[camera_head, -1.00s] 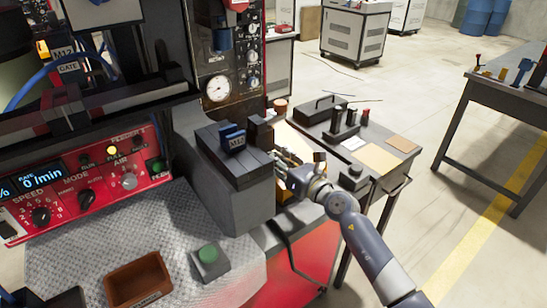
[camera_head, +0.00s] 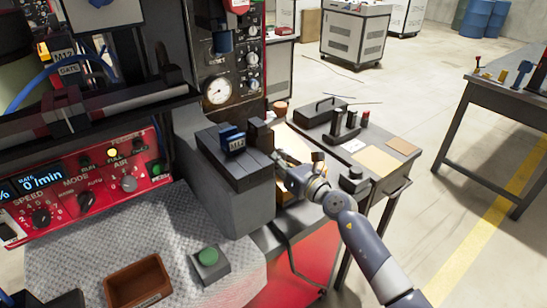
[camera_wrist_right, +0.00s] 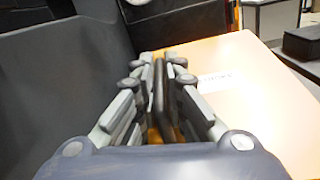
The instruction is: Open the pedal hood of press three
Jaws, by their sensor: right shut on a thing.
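My right gripper (camera_head: 282,160) is at the right side of a grey housing (camera_head: 245,205) with a dark top. In the right wrist view its fingers (camera_wrist_right: 159,75) are closed together on a thin dark upright piece (camera_wrist_right: 159,88). A bit of orange-yellow (camera_wrist_right: 155,135) shows below and between the fingers. I cannot tell whether the gripped piece belongs to the pedal hood; no hood or pedal is clearly recognisable. My left gripper is not in view.
A red control panel (camera_head: 105,185) marked feeder 3 is at left. A green button box (camera_head: 208,262) and a brown bin (camera_head: 137,283) sit on the patterned metal plate (camera_head: 70,255). A side table (camera_head: 385,185) with black items stands right of my gripper.

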